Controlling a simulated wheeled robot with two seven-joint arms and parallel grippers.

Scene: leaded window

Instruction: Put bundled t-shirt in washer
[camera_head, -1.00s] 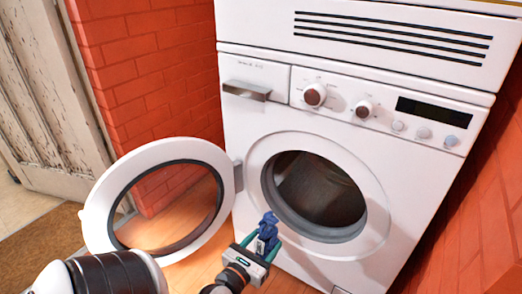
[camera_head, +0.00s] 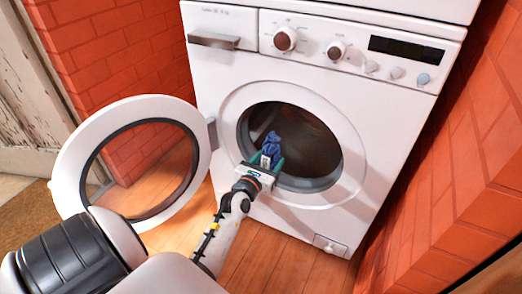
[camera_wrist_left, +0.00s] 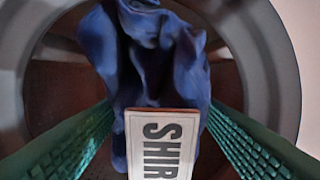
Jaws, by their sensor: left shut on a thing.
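The bundled t-shirt (camera_head: 271,146) is a small blue bundle at the washer's opening in the head view. In the left wrist view the blue cloth (camera_wrist_left: 150,60) carries a pale tag (camera_wrist_left: 160,145) with dark letters reading "SHIR". My left gripper (camera_head: 271,160) is shut on the bundle, with its green fingers on either side. The white washer (camera_head: 225,90) stands ahead with its round drum opening (camera_head: 310,145) dark and open. The bundle overlaps the lower left of the opening; in the wrist view the drum rim surrounds it. My right gripper is not in view.
The round washer door (camera_head: 75,150) is swung wide open to the left, beside my left arm. Red brick walls (camera_head: 115,75) stand on the left and right of the washer. Wooden floor (camera_head: 285,255) is clear in front.

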